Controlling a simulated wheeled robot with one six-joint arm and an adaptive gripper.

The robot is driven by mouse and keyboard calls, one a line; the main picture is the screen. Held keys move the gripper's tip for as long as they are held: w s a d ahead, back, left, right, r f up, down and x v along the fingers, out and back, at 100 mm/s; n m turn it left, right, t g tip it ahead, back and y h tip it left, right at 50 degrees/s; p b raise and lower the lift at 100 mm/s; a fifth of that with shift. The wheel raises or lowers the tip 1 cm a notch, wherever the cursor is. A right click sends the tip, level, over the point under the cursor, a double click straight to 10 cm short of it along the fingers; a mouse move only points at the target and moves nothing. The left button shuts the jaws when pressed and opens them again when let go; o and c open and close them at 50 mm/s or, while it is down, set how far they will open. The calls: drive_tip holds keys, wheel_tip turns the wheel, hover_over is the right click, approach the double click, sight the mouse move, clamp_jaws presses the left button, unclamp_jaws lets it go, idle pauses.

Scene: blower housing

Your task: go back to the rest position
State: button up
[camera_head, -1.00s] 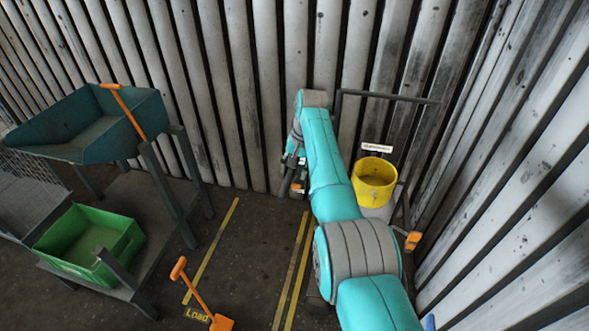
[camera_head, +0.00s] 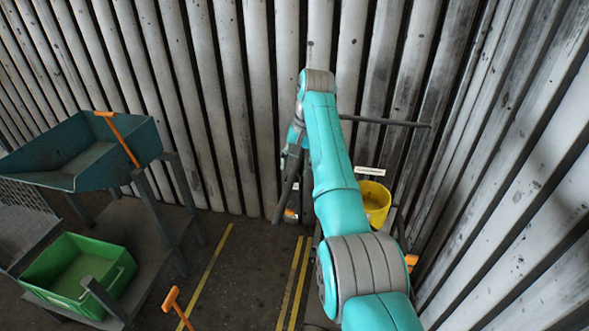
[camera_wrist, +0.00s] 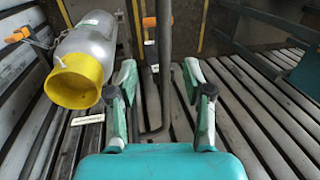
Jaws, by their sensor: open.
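My gripper (camera_wrist: 158,70) shows in the wrist view with its two green and grey fingers spread apart and nothing between them. In the head view my teal arm reaches forward toward the back wall. Its wrist end hangs down at the left of the arm, and the fingers are hard to make out there. In the wrist view a grey cylinder with a yellow open top (camera_wrist: 75,82) lies to the left of the fingers, apart from them. Its yellow top (camera_head: 376,203) shows right of my arm in the head view, partly hidden by it.
A dark rail (camera_wrist: 165,60) runs behind the gap between the fingers. A teal tray (camera_head: 85,150) on a stand and a green crate (camera_head: 80,270) stand at the left. Ribbed walls close the back and right. Open floor (camera_head: 245,265) with yellow lines lies left of my arm.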

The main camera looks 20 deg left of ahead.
drive_tip(key=shift+f, duration=0.15)
